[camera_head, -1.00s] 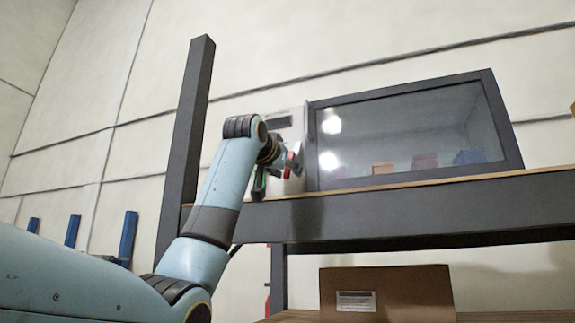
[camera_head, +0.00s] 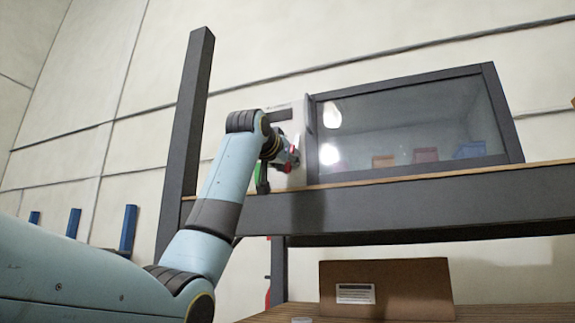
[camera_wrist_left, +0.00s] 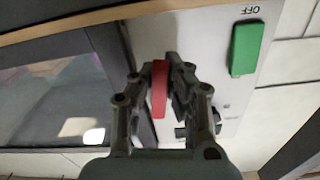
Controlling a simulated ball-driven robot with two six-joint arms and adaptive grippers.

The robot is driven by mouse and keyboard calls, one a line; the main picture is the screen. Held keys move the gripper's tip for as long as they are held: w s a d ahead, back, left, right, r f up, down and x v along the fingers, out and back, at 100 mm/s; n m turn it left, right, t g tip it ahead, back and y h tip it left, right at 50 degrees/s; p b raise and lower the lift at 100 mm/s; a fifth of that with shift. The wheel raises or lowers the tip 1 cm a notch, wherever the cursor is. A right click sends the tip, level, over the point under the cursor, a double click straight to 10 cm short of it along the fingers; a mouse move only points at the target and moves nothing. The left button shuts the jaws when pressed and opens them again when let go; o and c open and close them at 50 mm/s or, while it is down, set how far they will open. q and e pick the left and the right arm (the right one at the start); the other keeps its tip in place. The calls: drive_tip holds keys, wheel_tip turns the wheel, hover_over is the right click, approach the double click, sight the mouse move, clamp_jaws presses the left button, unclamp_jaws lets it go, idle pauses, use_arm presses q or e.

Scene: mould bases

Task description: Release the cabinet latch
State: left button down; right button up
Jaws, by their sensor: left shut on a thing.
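The cabinet (camera_head: 410,178) stands on a raised shelf, with a dark-framed glass front (camera_head: 420,120) and a pale panel (camera_head: 284,125) at its left. In the left wrist view, a red handle (camera_wrist_left: 159,90), apparently the latch, lies between the fingers of my left gripper (camera_wrist_left: 163,72), which is shut on it beside the dark frame. In the head view my left gripper (camera_head: 285,156) is at the panel, and its arm hides part of it. A green switch marked OFF (camera_wrist_left: 246,48) is on the panel, apart from the fingers. My right gripper is not in view.
The dark shelf beam (camera_head: 400,205) runs below the cabinet, and a dark post (camera_head: 185,130) stands left of my forearm. A cardboard box (camera_head: 410,285) sits on the lower shelf. Blue, brownish and reddish shapes show behind or in the glass.

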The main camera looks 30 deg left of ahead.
use_arm(q)
drive_tip(key=shift+w+d+n, duration=0.1)
drive_tip(key=shift+d+n, duration=0.3)
drive_tip(key=shift+n, duration=0.8)
drive_tip(key=c, duration=1.3)
unclamp_jaws()
drive_tip(key=v, duration=1.2)
